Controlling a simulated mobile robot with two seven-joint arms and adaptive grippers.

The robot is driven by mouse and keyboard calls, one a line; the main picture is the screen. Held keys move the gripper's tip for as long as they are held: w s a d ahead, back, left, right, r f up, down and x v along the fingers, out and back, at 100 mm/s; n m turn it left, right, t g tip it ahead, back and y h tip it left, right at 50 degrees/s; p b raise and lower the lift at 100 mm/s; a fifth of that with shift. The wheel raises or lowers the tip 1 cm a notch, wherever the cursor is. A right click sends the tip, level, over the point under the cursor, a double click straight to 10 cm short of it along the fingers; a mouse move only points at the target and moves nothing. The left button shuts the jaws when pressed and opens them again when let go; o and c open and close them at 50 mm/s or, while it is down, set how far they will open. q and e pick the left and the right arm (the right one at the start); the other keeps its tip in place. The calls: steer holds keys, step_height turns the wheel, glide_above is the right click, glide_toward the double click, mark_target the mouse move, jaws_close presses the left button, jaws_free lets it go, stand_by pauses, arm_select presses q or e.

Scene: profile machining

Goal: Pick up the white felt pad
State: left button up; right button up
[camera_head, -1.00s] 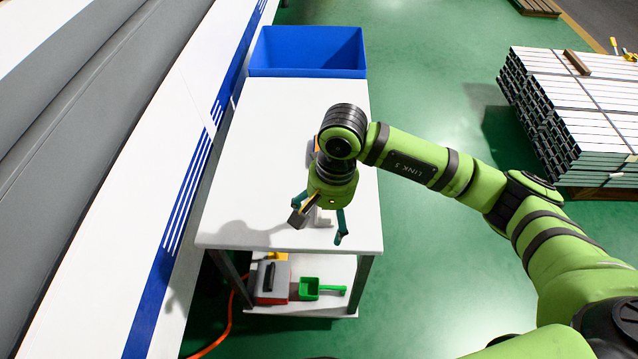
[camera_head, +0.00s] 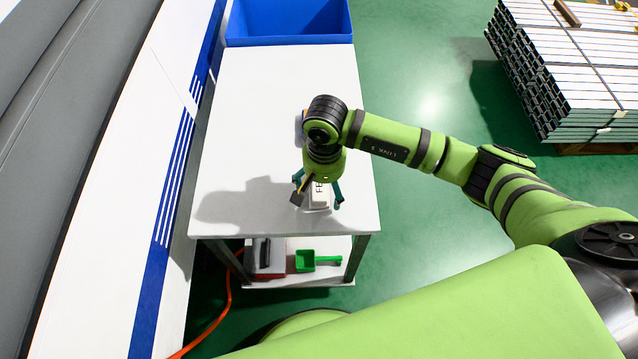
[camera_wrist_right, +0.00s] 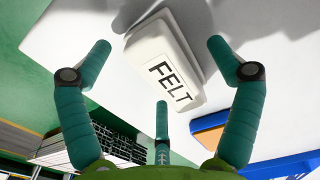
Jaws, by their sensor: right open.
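The white felt pad (camera_head: 318,199), a block marked FELT, lies on the white table top near its front edge. It also shows large in the right wrist view (camera_wrist_right: 163,62). My right gripper (camera_head: 317,203) is over the pad, with its teal fingers spread. In the right wrist view, the open gripper (camera_wrist_right: 158,46) has one finger on each side of the pad and a third finger near its labelled end. No grip on the pad shows. My left gripper is not in view.
A blue bin (camera_head: 290,25) stands at the table's far end. A blue and orange item (camera_wrist_right: 225,132) lies near the pad. A green scoop (camera_head: 306,261) and a grey and red box (camera_head: 263,258) sit on the lower shelf. Table top (camera_head: 270,100) is largely clear.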

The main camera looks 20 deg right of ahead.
steer(key=c, duration=1.1)
steer(key=shift+c, duration=0.7)
steer(key=shift+w+r, duration=0.1)
steer(key=shift+r, duration=0.45)
step_height(320, 180, up, 3)
steer(key=shift+f+b, duration=0.2)
steer(key=shift+b, duration=0.25)
arm_select(q)
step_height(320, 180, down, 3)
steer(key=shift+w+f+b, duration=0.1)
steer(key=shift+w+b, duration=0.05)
steer(key=shift+b, duration=0.95)
arm_select(e)
steer(key=s+d+r, duration=0.6)
steer(key=d+r, duration=0.1)
steer(key=d, duration=0.3)
steer(key=shift+s+r, duration=0.2)
steer(key=shift+s, duration=0.05)
steer(key=shift+a, duration=0.1)
